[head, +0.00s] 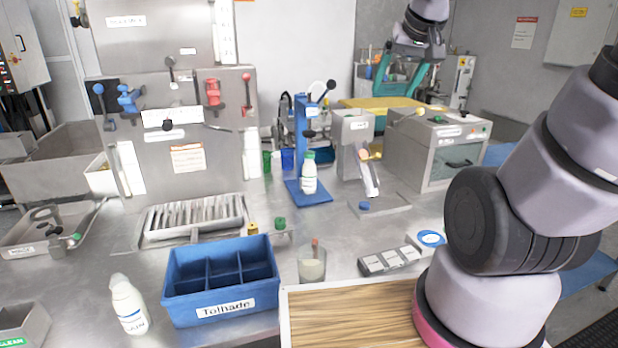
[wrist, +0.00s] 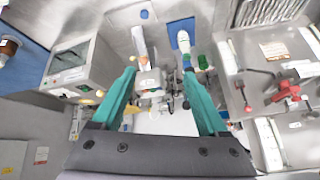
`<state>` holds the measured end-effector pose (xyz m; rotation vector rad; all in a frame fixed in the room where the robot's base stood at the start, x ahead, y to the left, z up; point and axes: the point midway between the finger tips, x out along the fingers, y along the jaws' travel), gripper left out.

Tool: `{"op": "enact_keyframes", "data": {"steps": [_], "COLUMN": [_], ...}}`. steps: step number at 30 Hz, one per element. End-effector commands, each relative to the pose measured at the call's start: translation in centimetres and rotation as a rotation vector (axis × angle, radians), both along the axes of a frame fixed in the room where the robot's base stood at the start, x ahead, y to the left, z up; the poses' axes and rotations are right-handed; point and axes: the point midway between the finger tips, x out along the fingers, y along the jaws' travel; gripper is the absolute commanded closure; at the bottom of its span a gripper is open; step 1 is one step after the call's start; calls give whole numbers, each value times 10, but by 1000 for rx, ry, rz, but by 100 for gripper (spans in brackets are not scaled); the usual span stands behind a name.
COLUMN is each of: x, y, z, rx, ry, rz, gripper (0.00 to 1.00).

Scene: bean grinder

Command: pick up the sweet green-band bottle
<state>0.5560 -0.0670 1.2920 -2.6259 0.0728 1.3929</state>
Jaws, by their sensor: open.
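A white bottle with a green cap (head: 309,178) stands upright on the blue base plate of a blue stand. It fits the green-band bottle, though its label is too small to read. In the wrist view, where the scene is upside down, the same bottle (wrist: 184,44) shows beyond the right fingertip, not between the fingers. My gripper (head: 405,78) hangs high, to the right of the bottle in the head view. Its teal fingers (wrist: 160,75) are spread apart and empty.
A blue divided crate (head: 221,304) labelled Tolhade, a glass cup (head: 312,265) and a wooden board (head: 350,320) are in front. A grey dispenser (head: 352,130) stands just right of the bottle, with a grey box machine (head: 440,150) farther right. The blue stand (head: 301,125) rises behind the bottle.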

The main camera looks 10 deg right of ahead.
Motion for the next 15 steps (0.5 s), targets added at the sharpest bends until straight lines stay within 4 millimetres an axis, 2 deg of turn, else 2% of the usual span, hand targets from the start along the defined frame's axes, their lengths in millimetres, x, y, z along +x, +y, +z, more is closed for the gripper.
{"op": "enact_keyframes", "data": {"steps": [1,6,15], "x": [19,76,158], "y": [-2,-3,12], "z": [-14,-57,-150], "rx": [-39,-150,-216], "ry": [14,16,-28], "rz": [30,168,428], "gripper": [24,24,24]}}
